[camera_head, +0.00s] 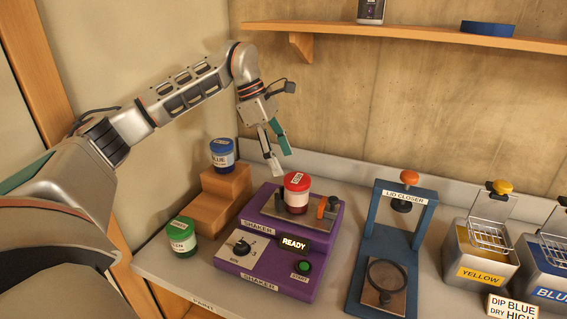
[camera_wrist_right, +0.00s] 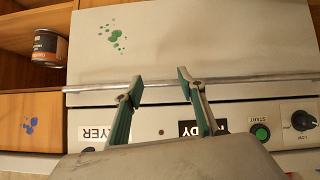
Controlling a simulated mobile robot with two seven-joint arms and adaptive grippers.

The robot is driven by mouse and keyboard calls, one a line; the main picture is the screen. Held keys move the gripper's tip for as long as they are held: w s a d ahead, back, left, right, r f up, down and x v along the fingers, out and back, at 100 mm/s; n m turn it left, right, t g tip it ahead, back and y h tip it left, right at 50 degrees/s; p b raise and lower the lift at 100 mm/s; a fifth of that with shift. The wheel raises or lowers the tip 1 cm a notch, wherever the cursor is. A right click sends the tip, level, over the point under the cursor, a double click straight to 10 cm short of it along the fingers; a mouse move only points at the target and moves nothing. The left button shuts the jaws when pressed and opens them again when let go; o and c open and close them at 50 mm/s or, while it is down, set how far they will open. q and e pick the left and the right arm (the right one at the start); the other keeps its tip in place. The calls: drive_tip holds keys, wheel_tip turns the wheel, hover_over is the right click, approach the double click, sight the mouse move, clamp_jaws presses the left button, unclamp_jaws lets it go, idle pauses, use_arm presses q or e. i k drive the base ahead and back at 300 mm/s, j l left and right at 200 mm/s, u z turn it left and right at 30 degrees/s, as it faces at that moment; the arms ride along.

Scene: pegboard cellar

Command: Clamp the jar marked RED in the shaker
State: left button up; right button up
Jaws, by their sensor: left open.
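The jar with the red lid (camera_head: 297,190) stands upright on the plate of the purple shaker (camera_head: 258,256), between a grey post on its left and an orange-topped clamp (camera_head: 326,208) on its right. Whether the clamp touches the jar I cannot tell. The shaker shows a READY sign, a dial and a green start button. My left gripper (camera_head: 277,161) is open and empty, above and to the left of the red jar. My right gripper (camera_wrist_right: 160,84) is open and empty in the right wrist view, in front of a pale panel.
A blue-lidded jar (camera_head: 222,153) stands on the wooden steps (camera_head: 211,203), and a green-lidded jar (camera_head: 182,236) stands beside them. The blue lid closer (camera_head: 377,254) is right of the shaker. Paint tanks marked YELLOW (camera_head: 478,274) and BLUE stand further right. A shelf (camera_head: 420,38) runs above.

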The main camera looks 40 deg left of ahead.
sight(331, 211)
drive_tip(key=k+l, duration=0.8)
